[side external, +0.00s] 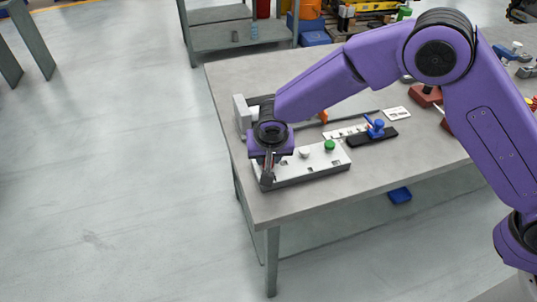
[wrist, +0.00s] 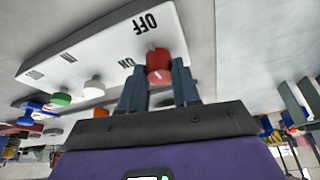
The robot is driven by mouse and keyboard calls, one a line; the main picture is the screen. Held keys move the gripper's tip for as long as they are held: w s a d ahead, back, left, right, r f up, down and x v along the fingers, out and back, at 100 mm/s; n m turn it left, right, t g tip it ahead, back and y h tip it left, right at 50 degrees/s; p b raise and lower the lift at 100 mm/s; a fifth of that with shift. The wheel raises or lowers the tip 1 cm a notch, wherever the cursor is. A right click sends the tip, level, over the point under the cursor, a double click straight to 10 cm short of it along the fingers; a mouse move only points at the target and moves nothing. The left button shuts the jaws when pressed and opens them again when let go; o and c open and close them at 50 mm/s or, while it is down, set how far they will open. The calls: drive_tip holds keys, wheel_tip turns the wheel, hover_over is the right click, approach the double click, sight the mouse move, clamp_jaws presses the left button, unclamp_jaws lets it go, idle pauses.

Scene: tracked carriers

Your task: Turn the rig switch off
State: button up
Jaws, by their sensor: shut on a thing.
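The rig switch is a red knob (wrist: 159,61) on a white panel box (wrist: 95,38), with the printed words OFF and ON beside it in the wrist view. My gripper (wrist: 158,84) is shut on the red knob, one finger on each side. A small pale mark shows on the knob, but I cannot tell which word it points to. In the side view the panel box (side external: 322,160) lies near the table's front left corner. My gripper (side external: 267,172) is over its left end and hides most of the knob.
A white button (side external: 304,152) and a green button (side external: 329,146) stand on the same panel. Behind it are a black base with a blue handle (side external: 375,129) and a white card (side external: 396,113). The grey table (side external: 300,207) is bare in front.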

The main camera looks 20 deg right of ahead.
idle(0.4)
drive_tip(key=o, duration=1.1)
drive_tip(key=shift+c, duration=0.2)
drive_tip(key=shift+r, duration=0.1)
drive_tip(key=v, duration=1.7)
drive_tip(key=shift+r, duration=0.15)
drive_tip(key=shift+s, duration=0.1)
drive_tip(key=s+d+f+n+g, duration=0.1)
drive_tip(key=s+d+n+g, duration=0.1)
drive_tip(key=s+d+n, duration=0.5)
drive_tip(key=s+d+f+n+g+y, duration=0.1)
drive_tip(key=s+d+n, duration=0.7)
drive_tip(key=s+d, duration=1)
drive_tip(key=d+g, duration=0.1)
drive_tip(key=d, duration=0.7)
drive_tip(key=shift+s+d, duration=0.2)
drive_tip(key=shift+d, duration=0.15)
